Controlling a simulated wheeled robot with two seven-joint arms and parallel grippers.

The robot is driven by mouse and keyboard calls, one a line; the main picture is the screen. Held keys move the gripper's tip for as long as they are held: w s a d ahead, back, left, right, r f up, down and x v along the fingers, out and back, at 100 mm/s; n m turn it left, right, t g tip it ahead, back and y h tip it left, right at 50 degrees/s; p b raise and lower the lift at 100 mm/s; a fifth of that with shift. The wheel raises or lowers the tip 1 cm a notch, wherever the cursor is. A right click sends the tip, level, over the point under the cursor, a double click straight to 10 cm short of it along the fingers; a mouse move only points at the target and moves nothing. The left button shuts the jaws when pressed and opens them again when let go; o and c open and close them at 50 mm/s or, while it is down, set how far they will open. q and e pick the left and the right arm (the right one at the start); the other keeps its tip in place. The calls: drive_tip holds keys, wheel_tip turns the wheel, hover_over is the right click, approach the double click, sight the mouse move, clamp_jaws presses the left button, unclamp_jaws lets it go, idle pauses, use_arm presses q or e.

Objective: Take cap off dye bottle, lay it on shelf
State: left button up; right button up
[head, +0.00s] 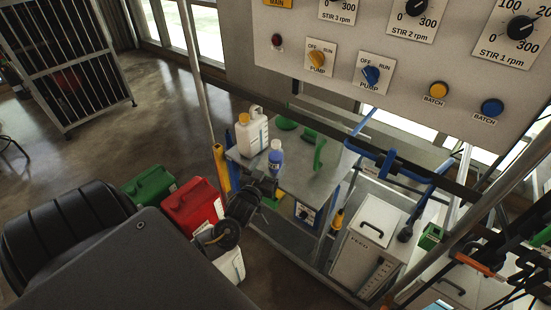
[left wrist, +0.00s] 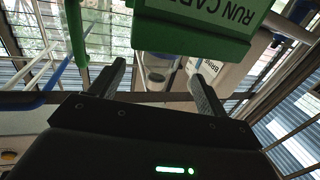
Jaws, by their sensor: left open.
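The dye bottle (head: 277,166), blue with a white cap (head: 276,145), stands upright on the grey shelf (head: 300,178). The cap is on the bottle. My left gripper (head: 266,184) is beside the bottle's lower part, on its near left side in the head view, and looks empty. In the left wrist view its two fingers (left wrist: 158,88) are spread apart. A pale rounded thing (left wrist: 158,70) shows beyond and between them; I cannot tell whether it is the bottle. My right gripper is not in view.
A green RUN CARD piece (left wrist: 200,27) fills the top of the wrist view. Red (head: 193,205) and green (head: 150,187) canisters are at left.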

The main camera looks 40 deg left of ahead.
sight(273, 159)
use_arm(q)
drive_tip(key=shift+x, duration=1)
drive_tip(key=shift+w+a+r+p, duration=0.15)
drive_tip(key=shift+w+p, duration=0.2)
drive_tip(key=p+x, duration=0.1)
drive_tip(key=x, duration=0.2)
drive_tip(key=shift+w+a, duration=0.15)
drive_tip(key=shift+w, duration=0.15)
drive_tip(key=shift+w+a+f, duration=0.1)
drive_tip(key=shift+w+f, duration=0.1)
drive_tip(key=shift+w, duration=0.2)
drive_tip(key=c, duration=1.2)
